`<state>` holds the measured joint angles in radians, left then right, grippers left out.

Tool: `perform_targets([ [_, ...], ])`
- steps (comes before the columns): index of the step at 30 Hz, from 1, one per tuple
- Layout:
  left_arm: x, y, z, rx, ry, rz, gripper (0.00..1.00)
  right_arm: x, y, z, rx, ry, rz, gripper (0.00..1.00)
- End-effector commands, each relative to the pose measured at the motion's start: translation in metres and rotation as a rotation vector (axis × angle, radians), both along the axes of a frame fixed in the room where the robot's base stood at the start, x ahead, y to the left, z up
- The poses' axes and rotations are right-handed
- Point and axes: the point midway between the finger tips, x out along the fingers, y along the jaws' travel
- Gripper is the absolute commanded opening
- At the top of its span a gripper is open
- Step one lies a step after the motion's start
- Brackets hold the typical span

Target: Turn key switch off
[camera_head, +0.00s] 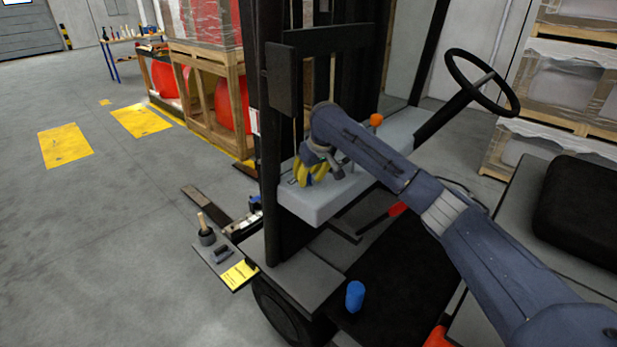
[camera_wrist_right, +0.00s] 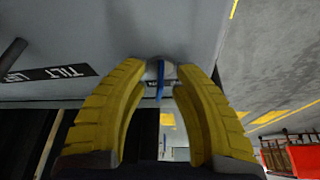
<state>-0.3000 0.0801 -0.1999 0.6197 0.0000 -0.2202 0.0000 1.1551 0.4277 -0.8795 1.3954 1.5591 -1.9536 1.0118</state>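My right gripper (camera_head: 312,173) has yellow fingers and reaches down to the grey forklift console (camera_head: 322,205) in the head view. The fingers look partly open. Whether they touch the round base cannot be told. In the head view the key is hidden behind the gripper. My left gripper is in neither view.
The steering wheel (camera_head: 482,83) is at the upper right. The dark mast (camera_head: 269,130) rises just left of the console. A "TILT" label (camera_wrist_right: 62,72) lies left of the switch in the wrist view.

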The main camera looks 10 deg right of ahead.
Motion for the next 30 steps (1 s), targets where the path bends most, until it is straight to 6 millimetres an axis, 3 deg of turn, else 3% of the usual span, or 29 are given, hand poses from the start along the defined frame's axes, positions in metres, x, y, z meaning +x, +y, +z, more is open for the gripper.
perform_targets([
  [9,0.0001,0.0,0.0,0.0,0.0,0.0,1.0,0.0005,0.0001,-0.0009,0.0,0.0,0.0,0.31],
  [17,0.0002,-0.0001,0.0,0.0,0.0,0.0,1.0,0.0004,-0.0001,-0.0007,0.0,0.0,0.0,0.0],
  [30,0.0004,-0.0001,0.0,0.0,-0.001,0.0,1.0,0.0012,-0.0015,-0.0002,-0.001,0.0,0.057,0.0],
])
